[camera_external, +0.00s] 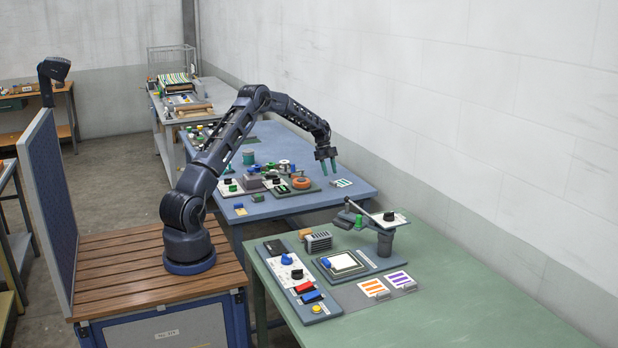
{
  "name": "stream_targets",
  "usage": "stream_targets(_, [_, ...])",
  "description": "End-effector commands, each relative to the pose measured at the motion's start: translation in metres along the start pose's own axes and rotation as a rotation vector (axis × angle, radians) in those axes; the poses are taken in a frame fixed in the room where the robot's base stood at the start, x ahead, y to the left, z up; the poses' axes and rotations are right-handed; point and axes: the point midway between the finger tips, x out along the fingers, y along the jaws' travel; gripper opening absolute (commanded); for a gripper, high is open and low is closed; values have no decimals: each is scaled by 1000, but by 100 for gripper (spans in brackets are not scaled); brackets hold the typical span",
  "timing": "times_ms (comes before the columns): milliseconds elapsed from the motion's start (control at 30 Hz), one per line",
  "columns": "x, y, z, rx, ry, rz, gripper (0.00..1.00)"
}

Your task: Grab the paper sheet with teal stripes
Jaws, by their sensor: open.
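A small white sheet with stripes that look teal (341,183) lies flat near the right front corner of the blue table. It is small in the picture, so its stripe colour is hard to make out. My gripper (327,167) points down above that end of the table, a little up and left of the sheet in the picture. Its two fingers are apart, with nothing between them. The gap in height between the fingertips and the sheet cannot be judged from this one view.
Orange-striped (373,287) and purple-striped (400,279) sheets lie on the green table (470,290), near a lever press (378,235). A wall (450,110) runs behind the tables.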

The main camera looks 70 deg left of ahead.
Motion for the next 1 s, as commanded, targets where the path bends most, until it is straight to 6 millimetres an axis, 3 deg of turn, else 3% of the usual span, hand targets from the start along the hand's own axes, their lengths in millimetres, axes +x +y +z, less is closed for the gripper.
stream_targets(167, [10, 0, -1, 0, 0, 1, 42])
stream_targets(500, [51, -2, -2, 1, -1, 1, 42])
stream_targets(733, [53, -2, -2, 0, -1, 0, 42])
stream_targets(933, [53, -2, -2, 0, -1, 0, 4])
stream_targets(1000, [53, -2, -2, 0, -1, 0, 0])
